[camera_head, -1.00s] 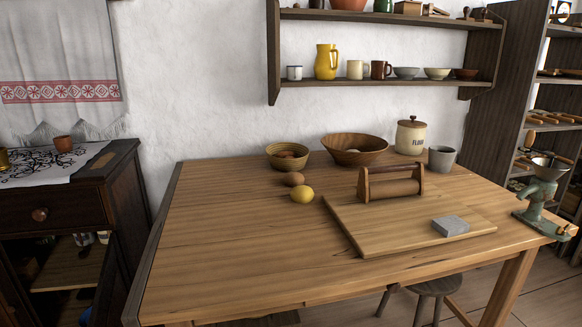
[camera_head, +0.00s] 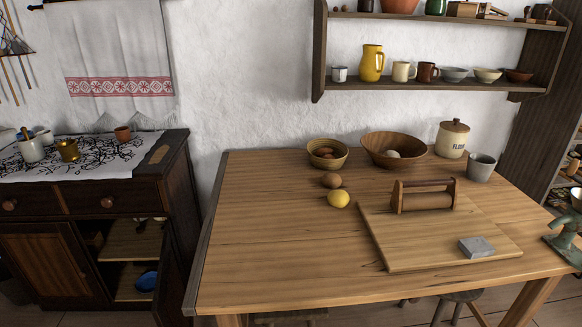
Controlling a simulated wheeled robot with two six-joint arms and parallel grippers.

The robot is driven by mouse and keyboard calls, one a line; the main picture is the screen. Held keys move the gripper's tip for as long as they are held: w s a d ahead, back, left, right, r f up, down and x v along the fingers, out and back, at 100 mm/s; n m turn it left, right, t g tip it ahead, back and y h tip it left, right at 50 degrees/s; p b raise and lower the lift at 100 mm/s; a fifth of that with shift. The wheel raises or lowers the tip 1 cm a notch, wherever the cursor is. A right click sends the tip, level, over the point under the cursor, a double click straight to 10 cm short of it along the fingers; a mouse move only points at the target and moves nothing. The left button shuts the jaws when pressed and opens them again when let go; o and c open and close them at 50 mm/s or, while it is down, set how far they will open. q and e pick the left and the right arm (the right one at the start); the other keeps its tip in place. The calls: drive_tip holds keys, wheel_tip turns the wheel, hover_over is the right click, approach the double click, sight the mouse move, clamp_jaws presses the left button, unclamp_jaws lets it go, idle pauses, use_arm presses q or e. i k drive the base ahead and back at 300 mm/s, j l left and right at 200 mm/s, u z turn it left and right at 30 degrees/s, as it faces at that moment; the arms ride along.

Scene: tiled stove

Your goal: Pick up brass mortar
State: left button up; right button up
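The brass mortar (camera_head: 67,150) is a small gold-coloured cup. It stands upright on the patterned cloth on top of the dark cabinet (camera_head: 178,148) at the left. A white pot (camera_head: 31,150) with something sticking out of it stands just to its left. Neither of my grippers shows in the head view.
A terracotta cup (camera_head: 123,134) stands at the cloth's right. The cabinet's right compartment is open, with a blue item (camera_head: 147,281) inside. The wooden table (camera_head: 270,240) holds bowls, a lemon (camera_head: 339,199), a board (camera_head: 440,245) and a flour jar (camera_head: 453,139).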

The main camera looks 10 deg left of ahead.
sight(68, 150)
drive_tip(key=u, duration=1.15)
